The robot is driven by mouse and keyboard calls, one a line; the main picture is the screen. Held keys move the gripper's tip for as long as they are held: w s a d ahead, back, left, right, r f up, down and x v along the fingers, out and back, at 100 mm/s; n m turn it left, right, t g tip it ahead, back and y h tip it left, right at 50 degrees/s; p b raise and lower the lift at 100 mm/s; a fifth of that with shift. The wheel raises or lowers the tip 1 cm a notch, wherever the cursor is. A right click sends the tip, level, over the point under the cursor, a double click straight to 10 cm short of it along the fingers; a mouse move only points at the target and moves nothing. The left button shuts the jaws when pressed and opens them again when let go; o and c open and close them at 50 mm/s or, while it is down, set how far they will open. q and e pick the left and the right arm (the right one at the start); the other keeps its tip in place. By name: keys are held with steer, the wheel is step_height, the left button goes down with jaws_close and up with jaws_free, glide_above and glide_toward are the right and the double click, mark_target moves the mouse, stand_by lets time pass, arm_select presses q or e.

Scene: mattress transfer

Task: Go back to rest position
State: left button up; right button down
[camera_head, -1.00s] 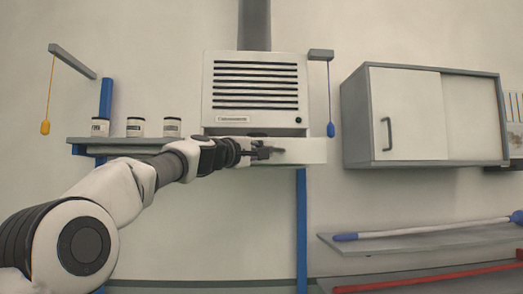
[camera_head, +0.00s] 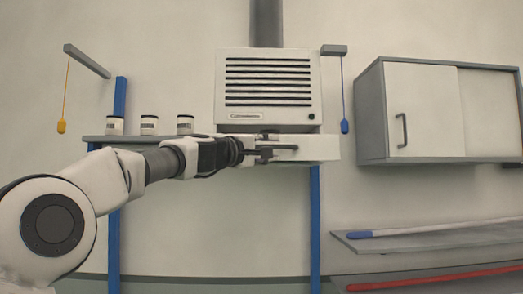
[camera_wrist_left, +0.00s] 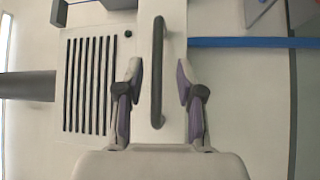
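My left gripper (camera_head: 264,154) is in front of the white panel (camera_head: 319,148) under the vented unit (camera_head: 222,83). In the left wrist view its two fingers (camera_wrist_left: 160,98) are spread apart, one on each side of a dark bar handle (camera_wrist_left: 158,75). I see gaps between the fingers and the handle; how deep the fingers reach along it I cannot tell. The handle (camera_head: 286,147) also shows in the head view, partly behind the gripper. The gripper holds nothing. My right gripper is out of view.
A shelf (camera_head: 97,139) with several small jars (camera_head: 149,125) is left of the unit. Pull cords hang with a yellow (camera_head: 62,127) and a blue (camera_head: 345,127) end. A wall cabinet (camera_head: 422,112) and lower shelves (camera_head: 430,236) with poles are at right.

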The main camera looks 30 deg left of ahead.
arm_select(q)
steer(key=v, duration=0.4)
steer(key=shift+s+a, duration=0.15)
